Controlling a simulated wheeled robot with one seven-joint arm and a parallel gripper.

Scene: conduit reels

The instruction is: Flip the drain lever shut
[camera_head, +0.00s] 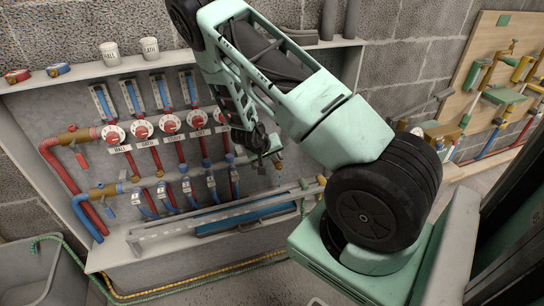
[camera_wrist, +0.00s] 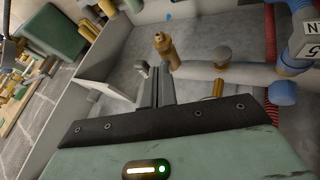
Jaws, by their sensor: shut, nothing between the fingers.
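My gripper (camera_head: 264,157) is at the right end of the lower manifold pipe (camera_head: 170,179) in the head view, its tips partly hidden by my own arm. In the wrist view my gripper (camera_wrist: 156,78) is shut and empty, its dark fingers just beside a brass fitting (camera_wrist: 165,48). That fitting is at the end of the grey pipe (camera_wrist: 240,72); I cannot tell whether the fingers touch it.
Red dials (camera_head: 171,123) and blue-capped valves (camera_head: 187,187) line the cabinet left of my gripper. A slotted metal rail (camera_head: 215,215) runs below. White cups (camera_head: 110,53) stand on the top ledge. A pipe board (camera_head: 500,85) is at the right.

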